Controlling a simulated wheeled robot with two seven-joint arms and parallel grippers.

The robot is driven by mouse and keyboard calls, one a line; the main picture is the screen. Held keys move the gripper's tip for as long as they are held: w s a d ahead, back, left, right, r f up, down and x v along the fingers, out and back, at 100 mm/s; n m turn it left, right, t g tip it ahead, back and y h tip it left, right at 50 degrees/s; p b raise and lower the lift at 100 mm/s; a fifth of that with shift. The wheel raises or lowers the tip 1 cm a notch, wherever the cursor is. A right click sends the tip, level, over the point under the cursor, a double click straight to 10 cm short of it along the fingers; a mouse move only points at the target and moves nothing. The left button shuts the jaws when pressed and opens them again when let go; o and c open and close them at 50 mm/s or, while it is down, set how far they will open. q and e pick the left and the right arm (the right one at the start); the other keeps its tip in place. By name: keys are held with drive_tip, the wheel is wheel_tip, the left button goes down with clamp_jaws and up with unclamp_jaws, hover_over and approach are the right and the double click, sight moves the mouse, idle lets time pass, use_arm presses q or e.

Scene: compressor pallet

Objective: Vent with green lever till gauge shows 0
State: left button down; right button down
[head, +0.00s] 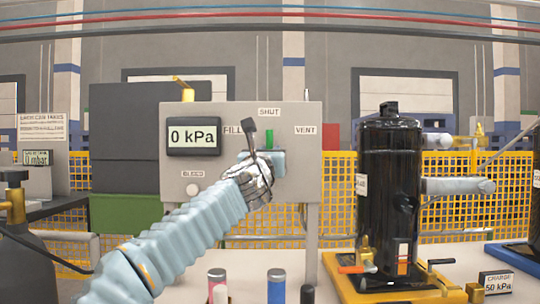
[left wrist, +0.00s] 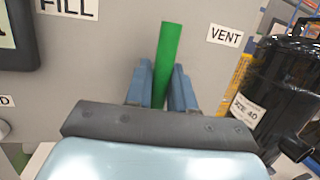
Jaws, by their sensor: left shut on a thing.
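The green lever (head: 269,138) stands upright on the grey panel (head: 220,182), pointing toward the SHUT label (head: 269,112). The FILL label is at its left and the VENT label (head: 305,130) at its right. The gauge (head: 194,137) reads 0 kPa. My left gripper (head: 272,158) is at the lever and partly hides its lower part. In the left wrist view the green lever (left wrist: 168,60) passes between the two blue fingers of the left gripper (left wrist: 163,85), which are shut on it. My right gripper is not in view.
A black compressor (head: 386,190) stands on a yellow pallet (head: 350,290) to the right. A white BLEED button (head: 192,190) is low on the panel. A CHARGE display (head: 497,283) reads 50 kPa.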

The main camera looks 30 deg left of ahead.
use_arm(q)
drive_tip(key=c, duration=1.1)
unclamp_jaws()
drive_tip(key=shift+o, duration=0.2)
drive_tip(key=shift+s+d+f, duration=0.15)
drive_tip(key=shift+s+f, duration=0.05)
drive_tip(key=shift+s, duration=0.15)
drive_tip(key=b+v, duration=0.3)
drive_tip(key=v, duration=1)
